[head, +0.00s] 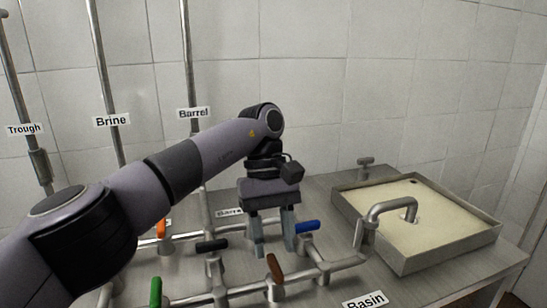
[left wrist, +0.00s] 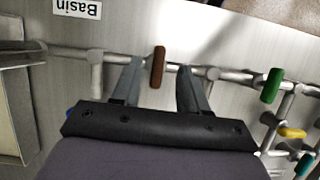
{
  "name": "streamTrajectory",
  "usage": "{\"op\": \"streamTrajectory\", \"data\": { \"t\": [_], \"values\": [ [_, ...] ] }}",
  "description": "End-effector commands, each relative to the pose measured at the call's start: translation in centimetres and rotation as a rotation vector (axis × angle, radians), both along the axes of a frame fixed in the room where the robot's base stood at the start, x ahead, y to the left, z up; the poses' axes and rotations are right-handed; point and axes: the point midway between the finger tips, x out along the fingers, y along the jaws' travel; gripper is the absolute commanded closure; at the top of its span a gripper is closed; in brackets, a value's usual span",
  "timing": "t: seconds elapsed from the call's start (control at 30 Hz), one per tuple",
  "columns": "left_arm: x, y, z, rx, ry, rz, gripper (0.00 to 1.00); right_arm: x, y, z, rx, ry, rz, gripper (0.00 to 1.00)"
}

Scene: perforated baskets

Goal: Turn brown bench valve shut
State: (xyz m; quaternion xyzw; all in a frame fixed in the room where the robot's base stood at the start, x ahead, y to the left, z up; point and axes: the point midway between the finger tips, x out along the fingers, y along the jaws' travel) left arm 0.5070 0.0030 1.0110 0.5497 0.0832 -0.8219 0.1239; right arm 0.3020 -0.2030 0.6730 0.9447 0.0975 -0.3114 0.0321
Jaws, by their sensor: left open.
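The brown valve handle (head: 275,267) sits on the pipe (head: 318,270) on the metal bench, in front of and below my left gripper in the head view. My left gripper (head: 274,250) points down and is open, with nothing between its fingers. In the left wrist view the brown handle (left wrist: 158,67) shows between and beyond the two fingertips (left wrist: 160,66). The handle looks set across the pipe there. I cannot tell whether the fingers touch it. My right gripper is not in view.
A blue handle (head: 306,226) is close to the right of my left gripper. Black (head: 212,245), orange (head: 160,228) and green (head: 155,291) handles stand left. A basin (head: 440,250) with a tap (head: 390,207) is at right. A tiled wall (head: 400,90) stands behind.

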Motion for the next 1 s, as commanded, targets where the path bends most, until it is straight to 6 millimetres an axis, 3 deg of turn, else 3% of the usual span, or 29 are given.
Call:
{"op": "streamTrajectory", "data": {
  "t": [0.2, 0.5, 0.7, 1.0],
  "values": [
    [0.0, -0.1, 6.2, -0.001, -0.002, -0.001, 0.56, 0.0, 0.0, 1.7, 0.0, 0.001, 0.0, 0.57],
    [0.0, -0.1, 11.3, 0.0, -0.002, -0.002, 0.56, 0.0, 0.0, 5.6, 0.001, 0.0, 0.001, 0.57],
    [0.0, -0.1, 14.1, 0.0, -0.001, -0.002, 0.56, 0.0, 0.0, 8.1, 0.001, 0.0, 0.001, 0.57],
    [-0.2, 0.0, 14.7, 0.007, 0.005, -0.004, 0.56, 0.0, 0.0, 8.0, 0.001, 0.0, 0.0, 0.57]
  ]
}}
